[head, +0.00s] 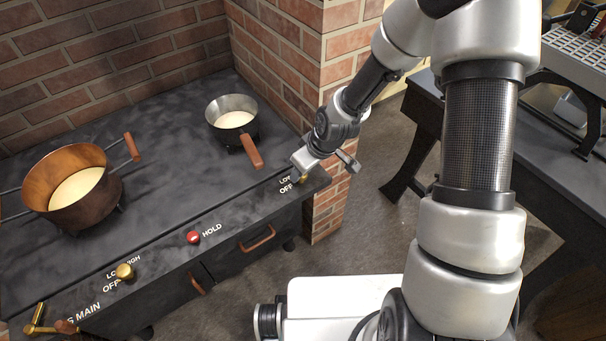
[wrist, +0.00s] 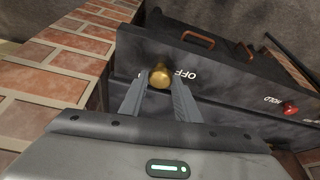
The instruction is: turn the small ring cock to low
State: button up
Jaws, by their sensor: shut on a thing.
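The small ring cock is a round brass knob (wrist: 159,75) at the right end of the dark stove's front panel. In the wrist view the OFF label shows just right of it, and the label on its other side is mostly covered by a finger. My gripper (wrist: 158,86) is shut on the knob, one finger on each side. In the head view my gripper (head: 304,168) hides most of the cock, with LOW and OFF lettering beside it. Which way the knob is turned, I cannot tell.
A copper pot (head: 68,180), another brass knob (head: 124,271), a red HOLD button (head: 193,237) and a brass main lever (head: 38,322) lie leftward. A brick wall (head: 345,50) stands close behind my gripper.

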jog(key=shift+a+m+t+h+b, duration=0.1)
jog(key=shift+m+t+h+b, duration=0.25)
jog(key=shift+m+b, duration=0.85)
jog(key=shift+m, duration=0.3)
jog(key=o, duration=1)
jog(key=p+v, duration=0.6)
jog(key=v, duration=1.1)
jog(key=shift+a+r, duration=0.15)
jog(key=shift+r, duration=0.15)
jog(key=shift+r, duration=0.15)
